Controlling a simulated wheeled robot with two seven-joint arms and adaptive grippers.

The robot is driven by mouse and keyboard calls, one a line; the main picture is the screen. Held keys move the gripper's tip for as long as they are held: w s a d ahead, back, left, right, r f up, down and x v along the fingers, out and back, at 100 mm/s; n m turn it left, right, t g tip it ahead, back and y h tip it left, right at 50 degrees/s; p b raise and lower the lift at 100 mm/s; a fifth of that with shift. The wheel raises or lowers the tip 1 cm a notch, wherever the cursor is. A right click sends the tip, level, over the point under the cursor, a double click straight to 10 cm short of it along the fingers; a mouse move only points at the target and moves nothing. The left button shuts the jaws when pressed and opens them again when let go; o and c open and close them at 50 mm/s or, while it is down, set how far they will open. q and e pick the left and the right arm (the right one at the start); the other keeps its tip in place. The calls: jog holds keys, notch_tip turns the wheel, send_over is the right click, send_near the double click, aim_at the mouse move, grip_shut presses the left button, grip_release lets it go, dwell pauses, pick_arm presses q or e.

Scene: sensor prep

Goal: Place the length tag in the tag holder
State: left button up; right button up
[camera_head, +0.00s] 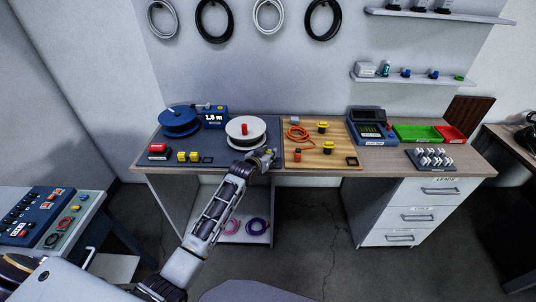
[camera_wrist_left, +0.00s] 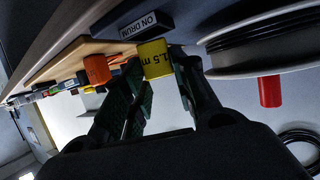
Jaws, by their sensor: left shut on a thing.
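The yellow length tag (camera_wrist_left: 154,52), printed 1.5 m, sits between the fingertips of my left gripper (camera_wrist_left: 158,66) in the left wrist view. The gripper is shut on it. In the head view the left gripper (camera_head: 265,156) is over the front of the workbench, by the right edge of the dark mat; the tag is hard to make out there. A small block marked ON DRUM (camera_wrist_left: 145,23) shows just behind the tag; I cannot tell if they touch. Small dark square frames lie on the mat (camera_head: 207,160) and on the wooden board (camera_head: 352,161); I cannot tell which is the tag holder.
A white drum (camera_head: 246,129) with a red knob and a blue reel (camera_head: 179,120) stand on the mat. Yellow blocks (camera_head: 188,156) and a red-topped box (camera_head: 158,150) are at left. The wooden board (camera_head: 322,158) holds an orange cable (camera_head: 298,134). A blue device (camera_head: 370,125) and trays (camera_head: 418,134) are farther right.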

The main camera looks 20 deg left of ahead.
pick_arm(q)
jog(key=shift+f, duration=0.35)
jog(key=o, duration=0.8)
jog(key=shift+o, duration=0.2)
jog(key=shift+s+r, duration=0.1)
jog(key=shift+r, duration=0.35)
jog(key=v, duration=1.1)
jog(key=shift+s, duration=0.35)
jog(key=shift+r, duration=0.1)
